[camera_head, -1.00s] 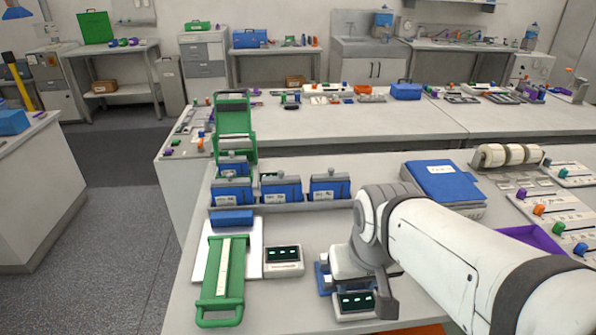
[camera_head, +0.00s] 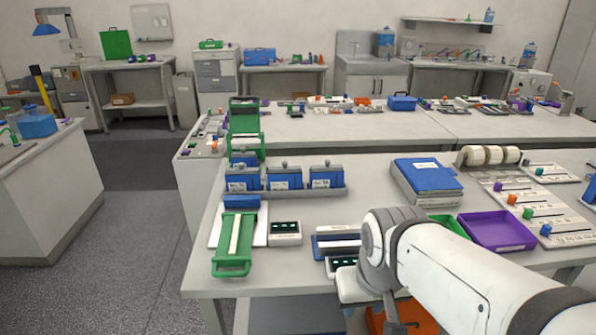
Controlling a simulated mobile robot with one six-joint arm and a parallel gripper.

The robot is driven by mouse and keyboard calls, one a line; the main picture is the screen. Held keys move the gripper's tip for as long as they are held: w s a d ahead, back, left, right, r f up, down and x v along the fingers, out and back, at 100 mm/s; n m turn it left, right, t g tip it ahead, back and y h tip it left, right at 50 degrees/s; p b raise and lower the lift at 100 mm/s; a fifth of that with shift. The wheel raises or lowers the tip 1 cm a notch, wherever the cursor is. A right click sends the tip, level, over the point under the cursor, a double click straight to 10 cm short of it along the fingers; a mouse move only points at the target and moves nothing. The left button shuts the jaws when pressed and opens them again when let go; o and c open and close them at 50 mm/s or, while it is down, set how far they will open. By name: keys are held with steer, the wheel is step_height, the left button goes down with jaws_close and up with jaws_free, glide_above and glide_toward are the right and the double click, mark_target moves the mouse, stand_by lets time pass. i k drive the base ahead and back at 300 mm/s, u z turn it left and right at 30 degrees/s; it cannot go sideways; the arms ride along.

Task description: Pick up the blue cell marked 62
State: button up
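Three blue cells with grey tops and white labels stand upright in a grey rack: the left cell (camera_head: 242,180), the middle cell (camera_head: 285,179) and the right cell (camera_head: 326,178). Their label numbers are too small to read, so I cannot tell which is 62. Another blue block (camera_head: 244,158) shows behind the left cell, by a green stand. My gripper (camera_head: 392,318) hangs at the table's front edge, to the right and in front of the cells and well apart from them. Its fingers are mostly hidden by my arm; I see nothing held.
A green-handled fixture (camera_head: 233,262) and a small display box (camera_head: 285,233) stand in front of the rack. A blue and white device (camera_head: 332,243) is partly behind my wrist. A blue binder (camera_head: 427,177) and purple tray (camera_head: 497,231) lie to the right. An orange bin (camera_head: 412,312) is below.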

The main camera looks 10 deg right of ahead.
mark_target(319, 180)
steer(key=z, duration=0.15)
steer(key=i, duration=0.9)
steer(key=u, duration=0.05)
